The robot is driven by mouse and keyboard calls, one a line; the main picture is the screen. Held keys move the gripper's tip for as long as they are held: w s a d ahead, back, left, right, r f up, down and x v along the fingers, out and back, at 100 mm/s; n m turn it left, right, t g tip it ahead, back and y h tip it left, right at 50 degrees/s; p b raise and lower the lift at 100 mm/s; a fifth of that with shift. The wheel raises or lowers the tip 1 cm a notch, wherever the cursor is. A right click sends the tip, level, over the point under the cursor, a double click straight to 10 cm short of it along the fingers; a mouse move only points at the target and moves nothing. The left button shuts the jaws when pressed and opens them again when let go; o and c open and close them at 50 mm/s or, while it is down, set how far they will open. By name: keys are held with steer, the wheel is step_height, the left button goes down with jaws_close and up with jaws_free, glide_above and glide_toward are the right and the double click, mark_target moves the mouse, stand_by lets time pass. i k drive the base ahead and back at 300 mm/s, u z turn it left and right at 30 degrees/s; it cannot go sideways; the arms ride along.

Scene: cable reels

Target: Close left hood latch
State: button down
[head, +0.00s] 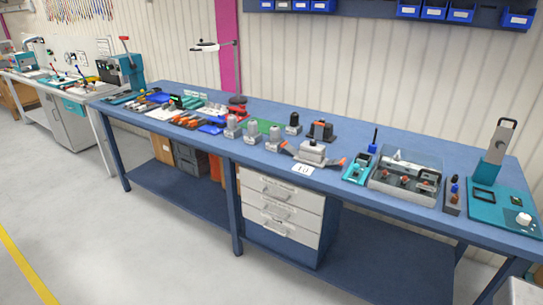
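A light-grey block-shaped connector hood (312,150) sits on the blue workbench (400,218), right of the middle, behind a small white number card (303,170). A lever with an orange-red end (284,148) sticks out at its left side and looks splayed outward. A similar lever (335,163) sticks out at its right side, low near the bench top. These look like the two hood latches; the picture is too small to show their exact angle. My gripper is not in view.
Several grey housings (232,127) stand left of the hood, and a dark one with orange parts (320,131) stands behind it. A teal fixture (357,167) and a clear-covered box (405,180) stand to the right. Drawers (281,205) sit below. The floor in front (150,240) is clear.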

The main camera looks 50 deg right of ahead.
mark_target(285, 145)
steer(key=z, duration=0.05)
steer(key=i, duration=0.95)
steer(key=u, duration=0.15)
steer(key=k, duration=0.85)
steer(key=z, duration=0.15)
steer(key=i, duration=0.45)
